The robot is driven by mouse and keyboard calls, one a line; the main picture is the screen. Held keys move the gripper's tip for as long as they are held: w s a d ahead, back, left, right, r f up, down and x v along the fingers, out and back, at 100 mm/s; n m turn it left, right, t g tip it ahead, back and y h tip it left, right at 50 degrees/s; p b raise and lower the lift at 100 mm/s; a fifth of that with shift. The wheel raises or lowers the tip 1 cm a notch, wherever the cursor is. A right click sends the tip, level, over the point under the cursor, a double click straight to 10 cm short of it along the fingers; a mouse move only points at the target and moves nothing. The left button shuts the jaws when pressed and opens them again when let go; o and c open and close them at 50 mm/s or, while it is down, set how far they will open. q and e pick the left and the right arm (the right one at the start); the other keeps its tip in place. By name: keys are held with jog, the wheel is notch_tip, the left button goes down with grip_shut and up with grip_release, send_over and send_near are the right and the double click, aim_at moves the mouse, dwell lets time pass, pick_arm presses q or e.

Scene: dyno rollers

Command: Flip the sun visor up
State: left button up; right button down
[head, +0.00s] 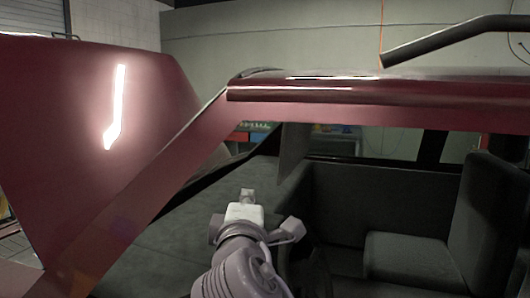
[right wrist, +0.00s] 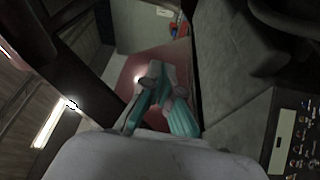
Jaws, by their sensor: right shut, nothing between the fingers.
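The sun visor (head: 292,152) looks like a dark grey panel hanging down from under the red roof edge, just inside the cab. I cannot make it out surely in the right wrist view. My right gripper (head: 247,197) is below and to the left of the visor, in front of the dark dashboard, apart from the visor in the picture. In the right wrist view its teal-padded fingers (right wrist: 157,80) are shut with nothing between them. My left gripper is not in view.
The red roof (head: 375,92) and slanted front pillar (head: 150,190) frame the cab opening. Dark seats (head: 410,255) fill the right side. The dashboard (head: 185,225) lies behind my right arm. A large red panel (head: 60,130) stands at the left. A dark bar (head: 450,38) juts above the roof.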

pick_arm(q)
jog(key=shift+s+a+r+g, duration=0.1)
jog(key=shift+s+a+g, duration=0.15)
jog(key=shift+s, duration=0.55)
pick_arm(e)
jog(key=shift+d+r+h, duration=0.15)
jog(key=shift+r+h, duration=0.15)
jog(key=shift+r, duration=0.05)
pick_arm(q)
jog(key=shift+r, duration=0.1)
pick_arm(e)
jog(key=shift+w, duration=0.1)
pick_arm(q)
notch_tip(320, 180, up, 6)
jog(key=p, duration=0.5)
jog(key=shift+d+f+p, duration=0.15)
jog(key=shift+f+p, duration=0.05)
jog(key=shift+p, duration=0.2)
pick_arm(e)
jog(key=w+d, duration=0.3)
jog(key=w, duration=0.5)
jog(key=shift+w+d, duration=0.25)
jog(key=shift+d, duration=0.05)
jog(key=shift+a, duration=0.1)
